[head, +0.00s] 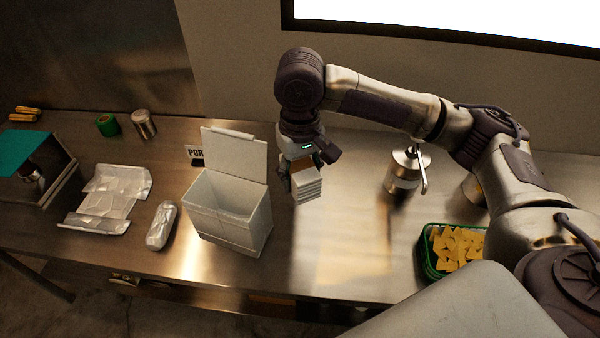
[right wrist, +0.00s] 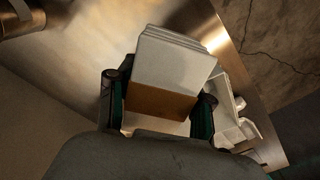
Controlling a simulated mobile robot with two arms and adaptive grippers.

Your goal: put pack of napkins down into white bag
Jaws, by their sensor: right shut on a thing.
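The pack of napkins (head: 307,184) is a white stack with a brown band. My right gripper (head: 300,168) is shut on it and holds it above the steel counter, just right of the white bag. In the right wrist view the pack (right wrist: 172,62) sits between the two fingers of my right gripper (right wrist: 160,100). The white bag (head: 232,220) stands upright on the counter, box-shaped, with its top flap raised at the back and its top open. Part of it shows at the right of the right wrist view (right wrist: 232,100). My left gripper is not in view.
A foil-wrapped roll (head: 161,226) and a crumpled foil sheet (head: 107,200) lie left of the bag. A small sign (head: 195,153) stands behind it. A metal pump dispenser (head: 404,172) and a green basket of chips (head: 455,248) are on the right. The counter (head: 335,250) right of the bag is clear.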

